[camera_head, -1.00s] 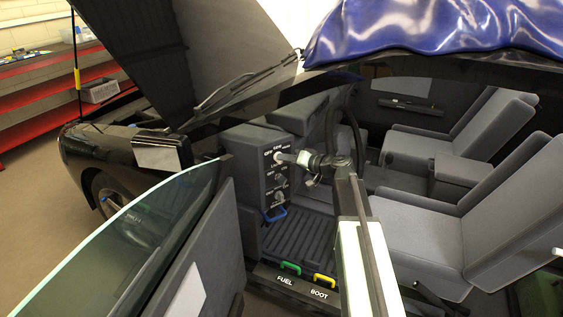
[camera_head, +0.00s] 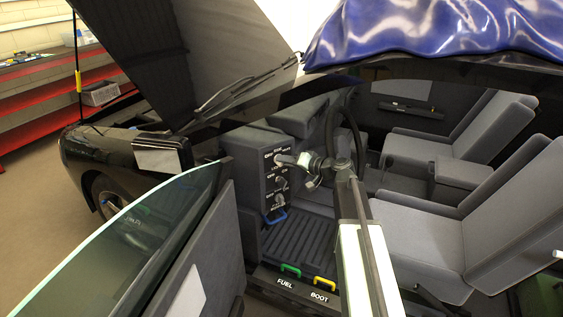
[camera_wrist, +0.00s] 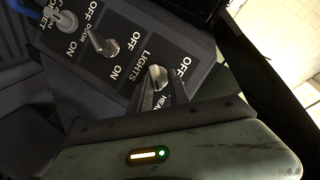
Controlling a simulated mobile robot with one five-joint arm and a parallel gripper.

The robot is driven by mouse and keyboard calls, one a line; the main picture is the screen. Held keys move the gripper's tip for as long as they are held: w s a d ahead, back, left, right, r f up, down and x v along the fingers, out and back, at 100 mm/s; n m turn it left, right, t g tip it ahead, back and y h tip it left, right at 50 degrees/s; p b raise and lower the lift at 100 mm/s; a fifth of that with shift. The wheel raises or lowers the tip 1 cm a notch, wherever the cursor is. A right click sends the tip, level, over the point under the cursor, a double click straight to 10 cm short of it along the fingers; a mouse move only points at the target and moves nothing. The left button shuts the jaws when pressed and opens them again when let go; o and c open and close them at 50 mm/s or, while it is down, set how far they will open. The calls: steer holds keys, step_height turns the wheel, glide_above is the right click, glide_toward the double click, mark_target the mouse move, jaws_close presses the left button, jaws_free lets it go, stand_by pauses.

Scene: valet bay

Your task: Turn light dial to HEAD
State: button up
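The light dial (camera_wrist: 158,77) is a pale knob on a dark switch panel (camera_head: 254,183), beside the printed word LIGHTS. In the wrist view, OFF is printed up and right of it, and HEAD, partly covered, below it. My gripper (camera_head: 284,159) reaches the top of the panel in the head view. In the wrist view, the dark fingers of my gripper (camera_wrist: 160,88) lie on either side of the dial and appear closed on it. Which mark the dial points to is hard to tell.
Two more knobs share the panel; the DOOR knob (camera_wrist: 103,43) is closest. A blue handle (camera_head: 275,217) sits below them. Green (camera_head: 290,270) and yellow (camera_head: 324,281) handles marked FUEL and BOOT are on the sill. The open car door (camera_head: 150,240), steering wheel (camera_head: 346,125) and seats (camera_head: 425,235) border my arm.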

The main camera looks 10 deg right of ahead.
steer(key=shift+w+d, duration=0.1)
steer(key=shift+w, duration=0.05)
steer(key=shift+s+d, duration=0.3)
steer(key=shift+s, duration=0.05)
steer(key=p+v, duration=0.2)
steer(key=v, duration=0.5)
steer(key=shift+a, duration=0.15)
steer(key=shift+s, duration=0.1)
